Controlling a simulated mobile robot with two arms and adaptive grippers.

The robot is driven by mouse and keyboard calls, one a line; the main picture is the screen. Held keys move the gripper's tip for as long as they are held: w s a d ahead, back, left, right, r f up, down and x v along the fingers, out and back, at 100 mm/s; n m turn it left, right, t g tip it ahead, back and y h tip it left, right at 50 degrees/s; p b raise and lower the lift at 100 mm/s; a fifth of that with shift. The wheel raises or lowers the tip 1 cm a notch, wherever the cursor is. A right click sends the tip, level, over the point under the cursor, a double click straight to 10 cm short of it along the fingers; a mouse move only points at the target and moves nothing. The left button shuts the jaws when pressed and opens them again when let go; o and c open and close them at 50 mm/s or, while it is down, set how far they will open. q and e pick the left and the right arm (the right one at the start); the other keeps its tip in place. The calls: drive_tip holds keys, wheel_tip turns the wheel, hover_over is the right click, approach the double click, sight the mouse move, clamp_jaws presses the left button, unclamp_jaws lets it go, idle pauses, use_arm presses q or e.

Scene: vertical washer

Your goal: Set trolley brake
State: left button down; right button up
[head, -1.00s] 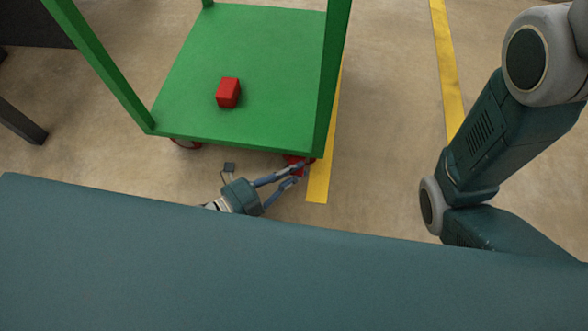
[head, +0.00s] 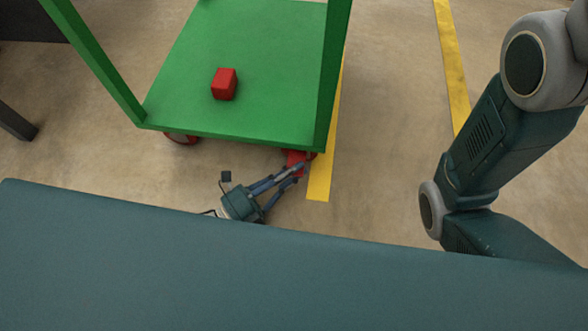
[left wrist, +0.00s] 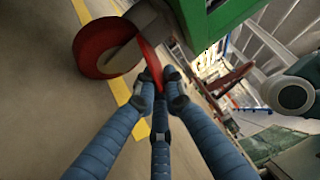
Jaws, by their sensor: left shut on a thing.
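The green trolley (head: 235,60) stands at the top of the head view, with a red block (head: 224,84) on its lower deck. Its near right caster has a red brake pedal (head: 296,160) sticking out under the corner. In the left wrist view the caster's red wheel (left wrist: 100,52) and the flat red pedal (left wrist: 152,62) show large. My left gripper (head: 296,172) is low at this corner, its fingers on either side of the pedal and closed on it. The fingertips also show in the left wrist view (left wrist: 158,84). My right gripper is outside the views.
Another red caster (head: 182,138) is under the trolley's near left corner. A yellow floor line (head: 319,180) runs beside the trolley's right side, and another (head: 451,70) lies farther right. Dark furniture (head: 15,120) stands at the left edge. The floor between the lines is clear.

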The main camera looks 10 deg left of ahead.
use_arm(q)
drive_tip(key=c, duration=1.8)
unclamp_jaws()
drive_tip(key=v, duration=1.2)
drive_tip(key=shift+a, duration=0.1)
